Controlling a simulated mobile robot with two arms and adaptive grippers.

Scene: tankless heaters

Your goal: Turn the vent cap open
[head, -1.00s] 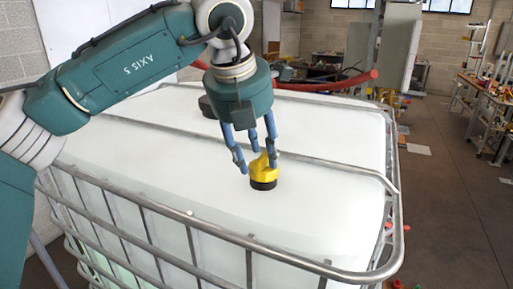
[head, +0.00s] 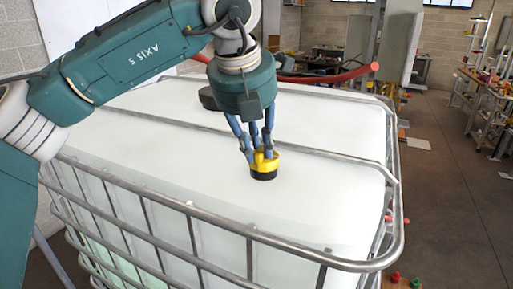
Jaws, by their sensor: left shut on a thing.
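The vent cap (head: 264,166) is yellow on top with a black base. It stands upright on top of the white tank (head: 180,160), near the metal bar that crosses it. My left gripper (head: 259,154) comes down from above, and its blue fingers are closed around the yellow part of the cap. The fingers hide some of the cap's top and sides. My right gripper is not in the view.
A metal tube cage (head: 250,236) surrounds the tank, with bars across its top. A red hose (head: 330,76) runs behind the tank. Open floor (head: 440,200) lies to the right.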

